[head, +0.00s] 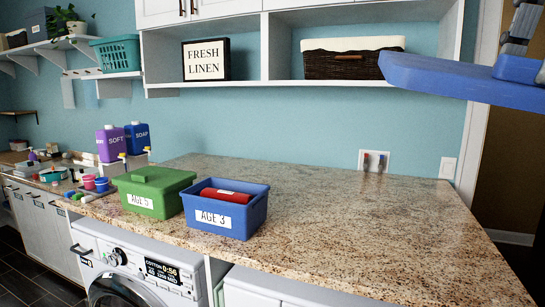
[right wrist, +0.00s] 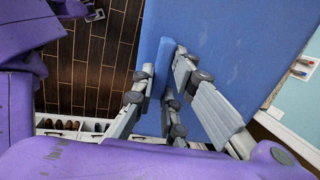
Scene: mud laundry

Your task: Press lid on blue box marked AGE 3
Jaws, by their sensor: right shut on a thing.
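The blue box marked AGE 3 (head: 237,219) stands open on the front left part of the countertop. A red item (head: 227,195) shows inside it. A flat blue lid (head: 445,78) is high at the upper right of the head view, well apart from the box. In the right wrist view, the gripper (right wrist: 163,82) pinches the lid (right wrist: 225,45), which fills much of the picture. My left gripper is not in view.
A lidded green box marked AGE 5 (head: 150,204) stands just left of the blue box. The granite countertop (head: 370,220) is clear to the right. Soap bottles (head: 110,145) stand further left. A shelf (head: 270,88) with a sign and basket hangs above.

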